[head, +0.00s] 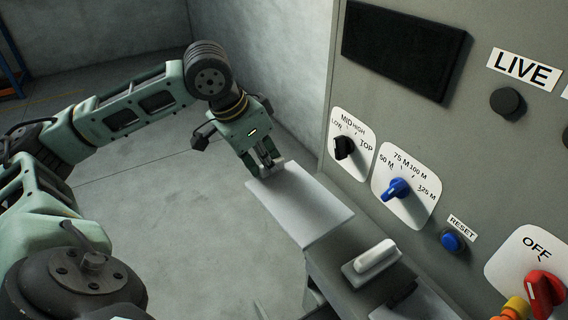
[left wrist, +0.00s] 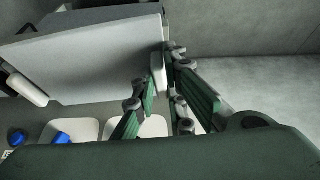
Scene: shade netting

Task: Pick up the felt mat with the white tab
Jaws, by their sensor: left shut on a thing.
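The felt mat (head: 302,202) is a flat, pale grey sheet beside the control panel in the head view. It also shows in the left wrist view (left wrist: 90,55), filling much of the upper left. Its small white tab (left wrist: 157,74) stands at the mat's edge. My left gripper (head: 266,168) is shut on the tab at the mat's far end, and its fingers also show in the left wrist view (left wrist: 162,80). I cannot tell whether the mat touches the ledge below it. My right gripper is not in view.
A grey control panel (head: 440,130) stands at the right, with a black knob (head: 344,147), blue knob (head: 397,188), blue reset button (head: 452,240) and red knob (head: 543,288). A white block (head: 375,256) is near the mat's near end. Open floor (head: 150,200) lies left.

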